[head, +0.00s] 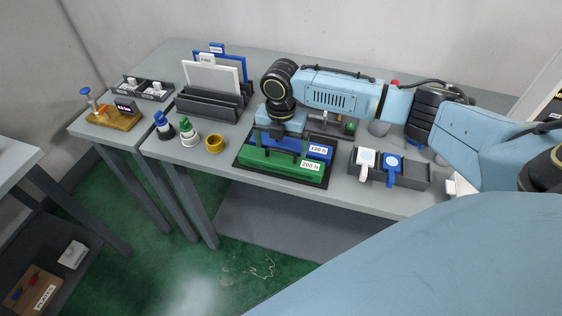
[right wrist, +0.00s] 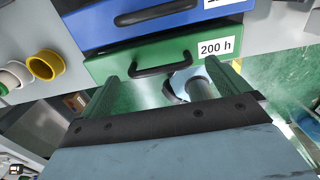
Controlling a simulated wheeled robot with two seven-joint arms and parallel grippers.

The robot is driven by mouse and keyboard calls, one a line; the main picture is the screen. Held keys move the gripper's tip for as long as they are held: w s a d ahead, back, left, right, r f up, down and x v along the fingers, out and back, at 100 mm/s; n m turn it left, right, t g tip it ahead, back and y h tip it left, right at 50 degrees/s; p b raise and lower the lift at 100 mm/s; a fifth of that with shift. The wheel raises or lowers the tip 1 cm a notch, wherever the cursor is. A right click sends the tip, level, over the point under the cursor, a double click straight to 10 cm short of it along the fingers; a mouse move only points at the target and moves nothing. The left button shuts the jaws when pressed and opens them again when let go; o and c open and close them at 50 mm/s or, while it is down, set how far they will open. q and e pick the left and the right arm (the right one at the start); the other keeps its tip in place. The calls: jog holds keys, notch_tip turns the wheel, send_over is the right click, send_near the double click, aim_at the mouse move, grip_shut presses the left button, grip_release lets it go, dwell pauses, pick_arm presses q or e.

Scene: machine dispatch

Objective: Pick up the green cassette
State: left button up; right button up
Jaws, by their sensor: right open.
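The green cassette (head: 275,163), labelled "200 h", lies in a dark tray (head: 243,167) on the table, in front of the blue cassette (head: 318,152) labelled "120 h". My right gripper (head: 280,145) points down over the cassettes, and its fingers partly cover them. In the right wrist view the green cassette (right wrist: 125,62) shows its black bar handle. The fingers of my right gripper (right wrist: 165,78) are spread to either side of that handle, apart from it, with nothing held. My left gripper is not in view.
A grey holder with white and blue tools (head: 389,166) stands right of the tray. A dark rack (head: 208,105) holding panels stands behind.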

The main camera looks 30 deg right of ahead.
aim_at(281, 159)
jog(key=shift+f, duration=1.45)
jog(key=shift+r, duration=0.1)
jog(key=c, duration=1.6)
